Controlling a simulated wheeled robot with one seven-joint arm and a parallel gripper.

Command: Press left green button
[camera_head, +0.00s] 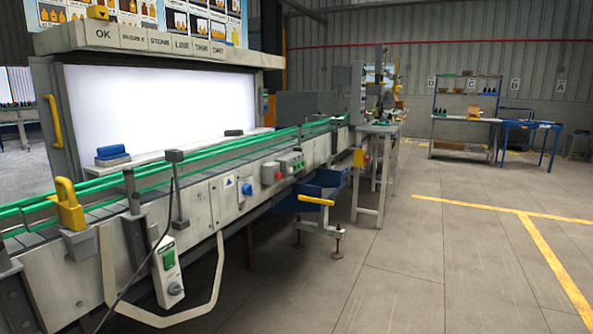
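A grey control box (291,164) is mounted on the side of the conveyor near the middle of the view. It has small green spots that look like buttons, too small to tell apart clearly. A red button (278,177) is on the panel to its left. A white pendant box (167,273) hangs at the front of the conveyor, nearer to me and further left. It has a green patch (169,258) on its upper face; I cannot tell if this is a button. My gripper is not in view.
The conveyor (205,200) with green rails runs from front left to back centre. The floor (440,260) to the right is open.

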